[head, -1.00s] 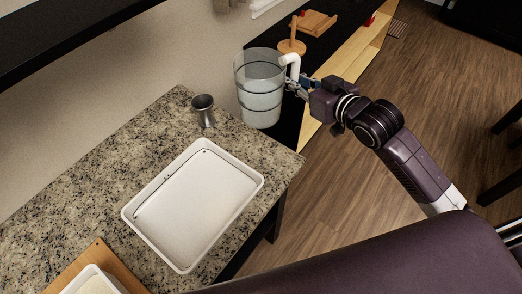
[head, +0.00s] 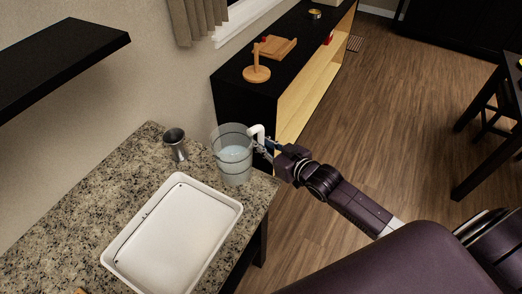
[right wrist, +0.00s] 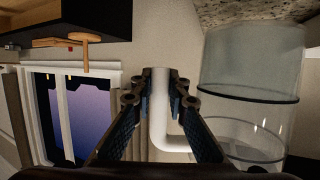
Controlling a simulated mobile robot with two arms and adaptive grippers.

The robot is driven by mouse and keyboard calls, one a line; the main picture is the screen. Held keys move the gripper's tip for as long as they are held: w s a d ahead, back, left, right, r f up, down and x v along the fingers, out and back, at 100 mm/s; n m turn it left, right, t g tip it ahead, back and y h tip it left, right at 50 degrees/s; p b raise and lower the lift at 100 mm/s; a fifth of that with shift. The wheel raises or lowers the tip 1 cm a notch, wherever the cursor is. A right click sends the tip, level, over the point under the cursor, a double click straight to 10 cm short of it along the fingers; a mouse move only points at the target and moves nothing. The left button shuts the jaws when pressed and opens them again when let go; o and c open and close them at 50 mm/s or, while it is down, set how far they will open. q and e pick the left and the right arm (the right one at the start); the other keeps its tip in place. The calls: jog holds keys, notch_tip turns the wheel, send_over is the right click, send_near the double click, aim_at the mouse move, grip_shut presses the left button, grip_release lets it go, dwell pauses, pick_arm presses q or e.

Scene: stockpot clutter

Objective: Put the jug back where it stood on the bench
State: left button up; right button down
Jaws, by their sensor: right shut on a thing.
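The jug (head: 236,166) is clear with dark bands, a white handle (head: 257,131) and what looks like water inside. It is upright at the far right corner of the granite bench (head: 77,207). My right gripper (head: 263,144) is shut on the handle, to the right of the jug. In the right wrist view, the picture is upside down; the handle (right wrist: 161,112) is between the fingers and the jug (right wrist: 248,92) is to the right. The jug's base is close to the granite; I cannot tell whether it touches. My left gripper is not in view.
A metal jigger-like cup (head: 175,141) stands left of the jug. A white tray (head: 120,250) lies in front on the bench. A black cabinet (head: 240,103) behind holds a wooden stand (head: 256,74). A dark shelf (head: 60,62) overhangs at upper left.

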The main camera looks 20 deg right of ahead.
jog(key=shift+w+f, duration=0.1)
jog(key=shift+f, duration=1.8)
jog(key=c, duration=1.9)
grip_release()
jog(key=shift+f, duration=0.15)
jog(key=b+v, duration=0.1)
jog(key=v, duration=0.9)
jog(key=shift+v, duration=1.15)
